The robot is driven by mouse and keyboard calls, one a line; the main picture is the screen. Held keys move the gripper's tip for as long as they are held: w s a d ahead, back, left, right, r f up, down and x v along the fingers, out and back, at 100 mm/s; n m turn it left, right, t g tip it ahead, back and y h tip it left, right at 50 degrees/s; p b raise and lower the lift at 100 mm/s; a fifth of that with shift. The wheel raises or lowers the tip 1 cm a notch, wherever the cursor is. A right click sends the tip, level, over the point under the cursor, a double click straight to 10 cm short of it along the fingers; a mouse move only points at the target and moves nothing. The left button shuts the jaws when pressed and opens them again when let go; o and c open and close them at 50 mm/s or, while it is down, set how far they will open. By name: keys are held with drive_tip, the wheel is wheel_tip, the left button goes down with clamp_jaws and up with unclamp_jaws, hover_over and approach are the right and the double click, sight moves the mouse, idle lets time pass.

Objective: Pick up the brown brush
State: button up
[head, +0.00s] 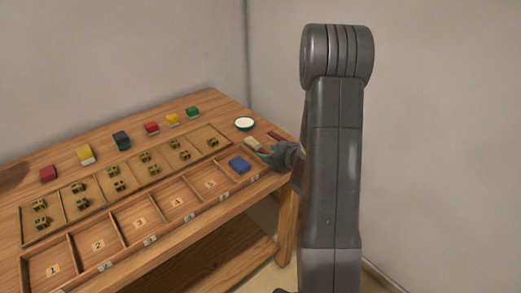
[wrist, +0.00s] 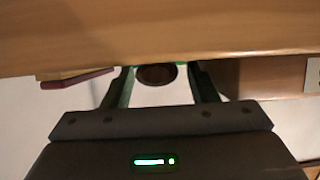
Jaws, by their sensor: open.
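The brown brush (head: 253,144), with a pale end, lies on the wooden table near its right end, partly hidden by my gripper in the head view. My gripper (head: 264,153) is low at the table's right edge, close beside the brush. In the wrist view, my gripper (wrist: 161,72) has its two green-edged fingers apart. A dark brown rounded end (wrist: 156,77) shows between them and looks like part of the brush. I cannot tell whether the fingers touch it.
A dark red item (head: 275,136) lies just behind my gripper. A green bowl (head: 244,124) with white contents stands nearby. A blue block (head: 239,165) sits in the tray's right end compartment. Several coloured blocks line the table's back. The wall is close behind.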

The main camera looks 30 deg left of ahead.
drive_tip(key=shift+c, duration=0.4)
drive_tip(key=c, duration=1)
drive_tip(key=shift+r, duration=0.1)
wheel_tip(320, 180, up, 10)
drive_tip(key=p, duration=0.1)
drive_tip(key=shift+p, duration=0.4)
